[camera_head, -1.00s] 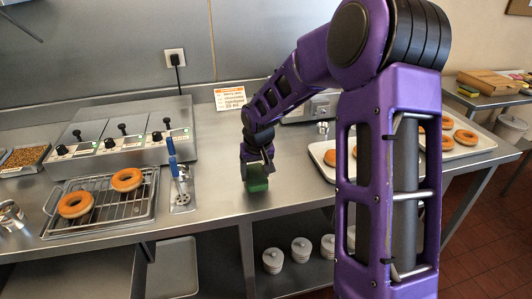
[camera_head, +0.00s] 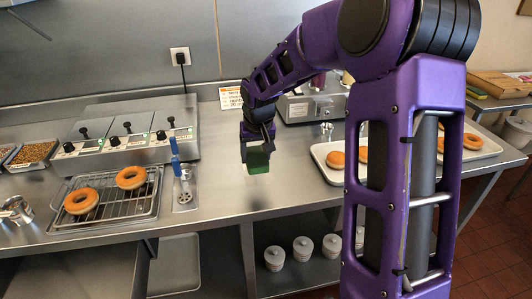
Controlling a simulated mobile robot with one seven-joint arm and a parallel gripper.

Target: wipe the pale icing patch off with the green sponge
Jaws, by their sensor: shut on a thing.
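My gripper (camera_head: 256,146) is shut on the green sponge (camera_head: 258,163) and points down over the steel counter (camera_head: 235,207). The sponge hangs below the fingers, and a gap shows between it and the counter surface. Its lower face is turned away from view. I cannot make out a pale icing patch on the visible counter; part of the counter is hidden behind my arm.
A wire rack on a tray (camera_head: 145,205) with two glazed doughnuts stands at left, beside a blue-handled tool (camera_head: 176,160). A white tray (camera_head: 332,178) with doughnuts lies at right, partly behind my arm. Counter around the sponge is clear.

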